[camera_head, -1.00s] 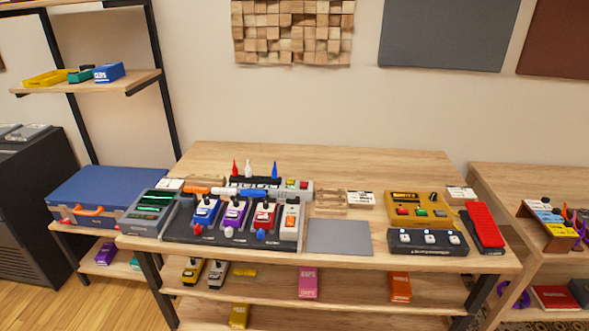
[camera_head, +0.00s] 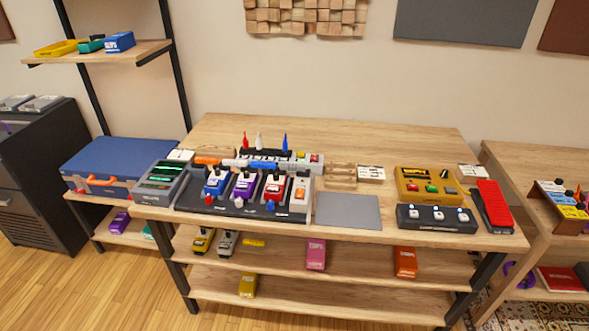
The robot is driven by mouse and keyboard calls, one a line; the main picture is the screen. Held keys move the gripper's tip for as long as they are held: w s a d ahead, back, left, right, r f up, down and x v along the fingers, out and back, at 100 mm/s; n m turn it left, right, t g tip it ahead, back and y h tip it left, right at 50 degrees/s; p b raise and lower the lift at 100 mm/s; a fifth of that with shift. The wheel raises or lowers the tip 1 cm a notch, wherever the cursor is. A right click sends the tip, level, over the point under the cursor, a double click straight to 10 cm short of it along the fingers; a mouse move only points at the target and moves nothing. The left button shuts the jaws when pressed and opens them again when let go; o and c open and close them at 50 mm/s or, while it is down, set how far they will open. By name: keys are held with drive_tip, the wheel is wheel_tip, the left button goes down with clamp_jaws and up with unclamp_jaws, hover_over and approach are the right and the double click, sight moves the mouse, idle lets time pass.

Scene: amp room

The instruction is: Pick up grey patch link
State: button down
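No gripper of mine is in view. On the wooden table (camera_head: 320,132), a row of small links lies behind the pedals: an orange link (camera_head: 207,160), a small grey piece (camera_head: 229,162) beside it, and a blue link (camera_head: 262,165). The grey piece may be the grey patch link, but it is too small to be sure. A black pedalboard (camera_head: 238,207) in front holds a blue pedal (camera_head: 216,184), a purple pedal (camera_head: 244,187) and a red pedal (camera_head: 274,189).
A flat grey mat (camera_head: 348,211) lies right of the pedalboard. A yellow unit (camera_head: 427,187), a black switch unit (camera_head: 436,218) and a red pedal-like unit (camera_head: 494,204) stand at the right. A blue case (camera_head: 122,163) is at the left. The table's back is clear.

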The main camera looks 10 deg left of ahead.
drive_tip(key=c, duration=0.9)
unclamp_jaws()
